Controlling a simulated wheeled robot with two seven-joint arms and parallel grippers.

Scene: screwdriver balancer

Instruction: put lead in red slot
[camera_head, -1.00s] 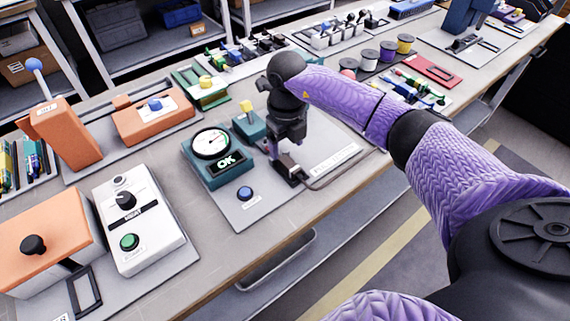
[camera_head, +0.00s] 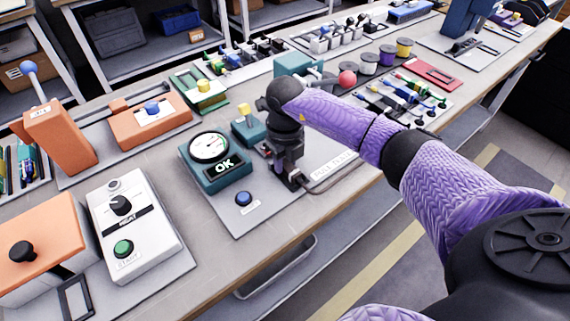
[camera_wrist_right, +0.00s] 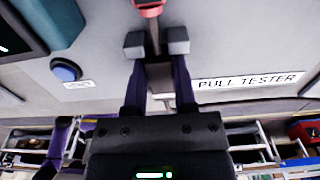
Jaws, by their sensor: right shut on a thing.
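In the head view the lead is mostly hidden by the gripper. A red panel (camera_head: 434,73) with a dark slot lies at the back right; I cannot tell if it is the red slot. My left gripper is out of view.
A rack with several colored leads (camera_head: 405,98) lies at the right, near wire spools (camera_head: 386,53). A white heat box (camera_head: 135,228) and orange boxes (camera_head: 60,135) stand left.

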